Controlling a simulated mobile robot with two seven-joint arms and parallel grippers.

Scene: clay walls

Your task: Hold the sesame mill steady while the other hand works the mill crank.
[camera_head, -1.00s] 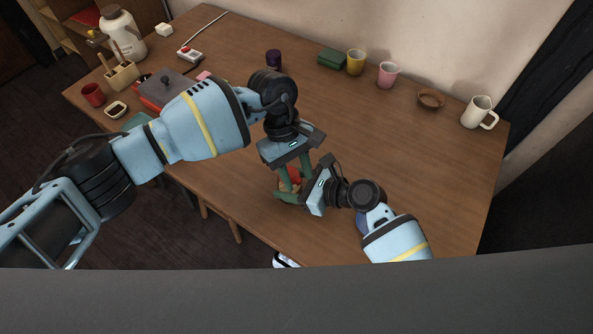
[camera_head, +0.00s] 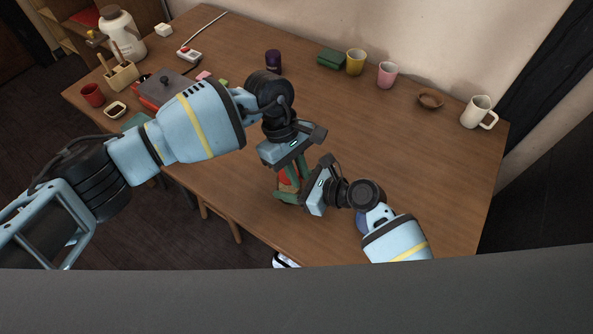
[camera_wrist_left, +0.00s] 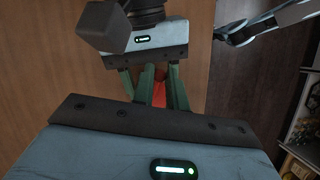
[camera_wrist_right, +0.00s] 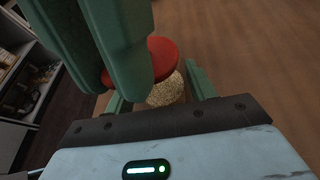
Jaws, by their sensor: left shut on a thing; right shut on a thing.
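The sesame mill (camera_head: 285,181) is over the table's front edge area, mostly hidden by my grippers. In the right wrist view its red top (camera_wrist_right: 162,56) sits above a body (camera_wrist_right: 167,91) with pale seeds. My right gripper (camera_head: 287,197) is shut on the mill body from the right, with green fingers on either side of it. My left gripper (camera_head: 294,176) comes down from above, its fingers shut at the red top. The crank itself is hidden by these fingers. In the left wrist view a red part (camera_wrist_left: 158,94) shows between green fingers.
A dark purple cup (camera_head: 273,62), green box (camera_head: 331,59), yellow cup (camera_head: 356,62), pink cup (camera_head: 387,75), brown bowl (camera_head: 430,99) and white mug (camera_head: 478,112) line the back. A red grill-like box (camera_head: 150,95) stands left. The table's right middle is clear.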

